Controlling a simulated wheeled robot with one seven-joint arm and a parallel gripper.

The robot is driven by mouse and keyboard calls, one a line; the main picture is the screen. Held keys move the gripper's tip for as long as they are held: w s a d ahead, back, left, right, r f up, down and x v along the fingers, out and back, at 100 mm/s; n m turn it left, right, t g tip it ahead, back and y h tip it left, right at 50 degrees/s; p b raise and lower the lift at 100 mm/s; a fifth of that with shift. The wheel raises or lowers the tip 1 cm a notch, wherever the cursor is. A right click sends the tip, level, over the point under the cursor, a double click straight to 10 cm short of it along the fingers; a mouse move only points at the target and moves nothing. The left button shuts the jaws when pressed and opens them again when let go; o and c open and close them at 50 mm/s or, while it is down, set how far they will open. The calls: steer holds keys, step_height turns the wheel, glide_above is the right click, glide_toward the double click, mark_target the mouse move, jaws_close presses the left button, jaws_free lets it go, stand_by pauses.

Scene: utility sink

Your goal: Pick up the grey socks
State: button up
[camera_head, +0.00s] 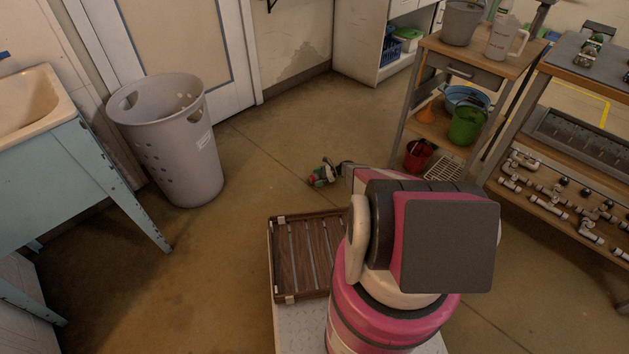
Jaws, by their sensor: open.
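I cannot make out any grey socks in this view. My gripper (321,175) shows small at the far end of my arm, left of the large pink and dark grey arm links. It is low over the open floor, with small red and green parts. It is open, and I see no sock between its fingers. My arm hides the floor behind it.
A tall grey perforated hamper (172,140) stands at the left beside a pale blue sink cabinet (70,175). A wooden cart (480,72) and a shelf of pipe fittings (570,200) stand at the right. The concrete floor (250,175) between is clear.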

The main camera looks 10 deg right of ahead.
steer(key=shift+x, duration=1)
steer(key=c, duration=1)
